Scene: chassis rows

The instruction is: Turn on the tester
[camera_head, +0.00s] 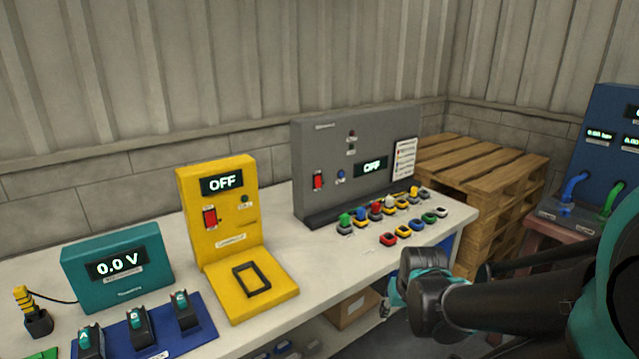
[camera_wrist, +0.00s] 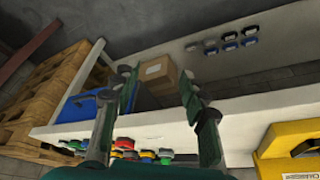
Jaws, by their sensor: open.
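A yellow unit (camera_head: 217,215) stands on the bench with a red switch (camera_head: 210,218) and a display reading OFF. Right of it, a grey panel (camera_head: 335,150) has a red switch (camera_head: 318,181), a blue button (camera_head: 341,174) and a display that also reads OFF. I cannot tell from the labels which is the tester. A teal meter (camera_head: 118,268) at left reads 0.0 V. My gripper (camera_head: 386,300) is at the bench's front edge, apart from both units. In the wrist view, my gripper (camera_wrist: 158,92) is open, with nothing between its fingers.
Several coloured connectors (camera_head: 375,210) stand before the grey panel. A blue mat (camera_head: 165,335) holds several black-and-teal tools. A cardboard box (camera_wrist: 158,72) sits on the lower shelf. Wooden pallets (camera_head: 480,165) and a blue panel (camera_head: 612,140) with hoses stand to the right.

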